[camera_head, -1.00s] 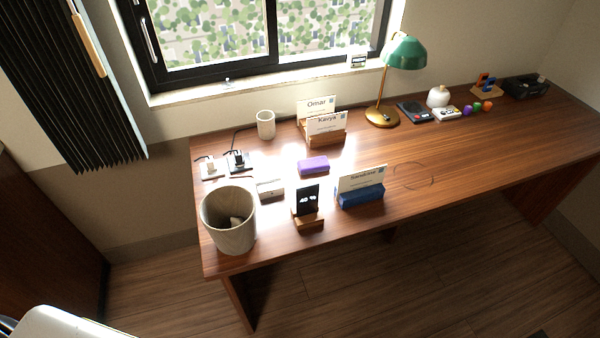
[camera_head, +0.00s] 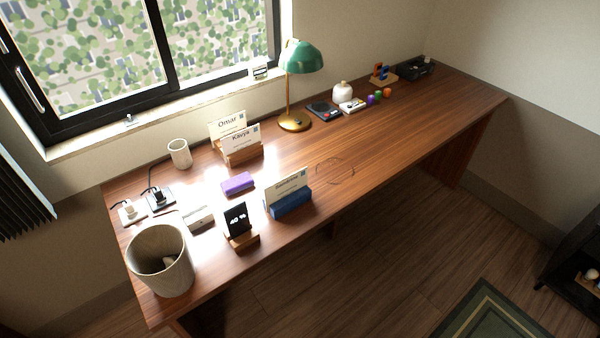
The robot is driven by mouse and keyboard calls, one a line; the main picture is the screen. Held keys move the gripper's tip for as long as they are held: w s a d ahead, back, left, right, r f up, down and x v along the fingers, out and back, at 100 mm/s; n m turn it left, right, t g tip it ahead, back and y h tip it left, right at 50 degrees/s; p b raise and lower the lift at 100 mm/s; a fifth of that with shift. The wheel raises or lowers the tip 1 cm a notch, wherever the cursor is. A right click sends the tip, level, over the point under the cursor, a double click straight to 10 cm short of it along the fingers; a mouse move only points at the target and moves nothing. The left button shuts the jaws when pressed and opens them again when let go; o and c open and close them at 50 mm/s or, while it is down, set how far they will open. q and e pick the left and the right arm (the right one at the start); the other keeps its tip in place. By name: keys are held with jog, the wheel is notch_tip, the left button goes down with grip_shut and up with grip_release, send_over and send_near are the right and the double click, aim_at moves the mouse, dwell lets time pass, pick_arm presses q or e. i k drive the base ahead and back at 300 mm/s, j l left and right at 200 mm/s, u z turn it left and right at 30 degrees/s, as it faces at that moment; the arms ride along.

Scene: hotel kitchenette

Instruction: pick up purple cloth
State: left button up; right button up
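A small purple cloth (camera_head: 238,184), folded into a flat block, lies on the wooden desk (camera_head: 400,130) left of the middle of the view. It lies in front of the name card holder marked Kavya (camera_head: 241,146) and behind the small dark display on a wooden stand (camera_head: 238,222). The blue card holder (camera_head: 291,201) stands to its right, apart from it. Nothing covers the cloth. Neither of my grippers shows in the head view.
A bin (camera_head: 160,262) stands at the desk's front left corner, near a white box (camera_head: 199,217) and plugs. A white cup (camera_head: 180,153) and green lamp (camera_head: 300,58) stand towards the window. Bare desk lies right of the blue holder. A rug (camera_head: 490,312) lies on the floor.

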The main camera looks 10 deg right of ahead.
aim_at(232, 185)
jog(key=u, duration=0.2)
jog(key=i+l+u, duration=0.25)
jog(key=l+u, duration=0.55)
jog(key=l, duration=0.15)
jog(key=i+l, duration=0.1)
jog(key=l, duration=0.5)
jog(key=i+l+u, duration=0.1)
jog(key=l, duration=0.5)
jog(key=i+l, duration=0.1)
jog(key=l, duration=0.5)
jog(key=l+u, duration=0.1)
jog(key=l, duration=0.5)
jog(key=i, duration=0.05)
